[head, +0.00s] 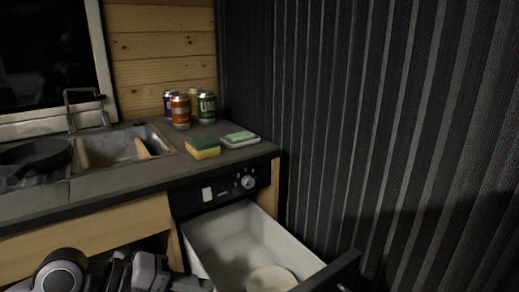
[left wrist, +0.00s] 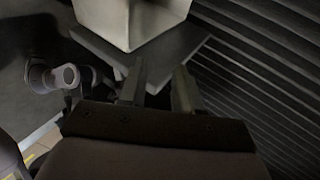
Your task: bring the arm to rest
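My left gripper (left wrist: 158,80) shows in the left wrist view. Its two fingers are apart, and I see nothing between them. It is close to the dark front panel (left wrist: 165,50) of an open drawer; I cannot tell whether it touches it. In the head view a part of one of my arms shows at the bottom left, but no fingertips can be made out there. My right gripper cannot be picked out in either view.
The drawer (head: 222,235) stands open under the counter with a round pale dish (head: 271,279) inside. A sponge (head: 203,147), a green-topped dish (head: 240,139), several cans (head: 180,111), a sink (head: 105,150) and a pan (head: 38,155) are on the counter. A ribbed dark wall (head: 390,130) bounds the right.

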